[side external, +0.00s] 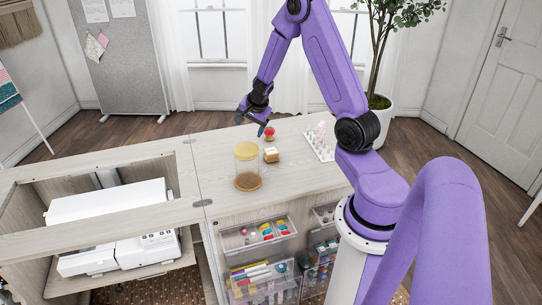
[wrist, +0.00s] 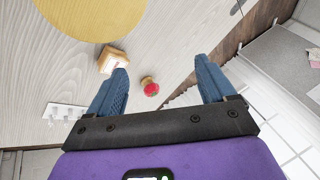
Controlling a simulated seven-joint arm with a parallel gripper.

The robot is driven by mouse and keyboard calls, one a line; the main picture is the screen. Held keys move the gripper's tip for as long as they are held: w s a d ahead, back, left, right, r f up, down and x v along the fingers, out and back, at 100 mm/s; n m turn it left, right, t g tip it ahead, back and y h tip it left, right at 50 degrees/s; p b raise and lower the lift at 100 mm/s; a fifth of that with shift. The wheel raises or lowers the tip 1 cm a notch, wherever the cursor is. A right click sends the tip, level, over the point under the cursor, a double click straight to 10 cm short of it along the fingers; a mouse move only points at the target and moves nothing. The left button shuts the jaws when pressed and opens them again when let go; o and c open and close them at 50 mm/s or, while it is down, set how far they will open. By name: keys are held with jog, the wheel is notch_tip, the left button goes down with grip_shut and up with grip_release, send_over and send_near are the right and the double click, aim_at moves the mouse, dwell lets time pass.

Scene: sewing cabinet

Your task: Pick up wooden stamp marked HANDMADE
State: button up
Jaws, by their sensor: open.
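A small wooden block (side external: 271,155), which looks like the stamp, sits on the cabinet top just right of the glass jar. It also shows in the wrist view (wrist: 111,60), upper left, just beyond my left fingertip. No lettering is readable on it. A small red-topped object (side external: 269,133) stands behind the block; in the wrist view it (wrist: 150,87) shows between my fingers, below them. My gripper (side external: 251,121) is open and empty, above the back edge of the cabinet top. Its two blue fingers (wrist: 162,72) are spread wide, apart from both objects.
A glass jar with a yellow lid (side external: 247,153) stands left of the block; its lid (wrist: 92,18) fills the wrist view's upper left. A white rack (side external: 320,143) of small items stands at the right. A sewing machine (side external: 113,214) sits in the left opening. Clear drawers (side external: 257,234) stick out in front.

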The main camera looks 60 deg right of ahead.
aim_at(271, 151)
jog(key=s+d+f+n+h, duration=0.1)
jog(key=s+d+f+h, duration=0.1)
jog(key=s+f, duration=0.1)
jog(key=s+d+f+n+g+h, duration=0.1)
jog(key=s+d+f+h, duration=0.1)
jog(key=s+d+f, duration=0.1)
jog(key=s+d+f+n+h, duration=0.2)
jog(key=s+d+f, duration=0.1)
jog(key=shift+d+g, duration=0.1)
jog(key=shift+g, duration=0.3)
jog(key=shift+s+f+n+t+h, duration=0.15)
jog(key=shift+f+n+t+h, duration=0.15)
jog(key=shift+n+t, duration=0.2)
jog(key=a+n+t, duration=0.1)
jog(key=a+f+n+t, duration=0.1)
jog(key=a+t, duration=0.1)
jog(key=shift+a+f+n+t, duration=0.25)
jog(key=shift+f+n+t, duration=0.1)
jog(key=shift+n+t, duration=0.05)
jog(key=shift+w+a+t+y, duration=0.3)
jog(key=shift+a+t+y, duration=0.1)
jog(key=shift+a, duration=0.1)
jog(key=shift+x, duration=3.7)
jog(key=c, duration=1.1)
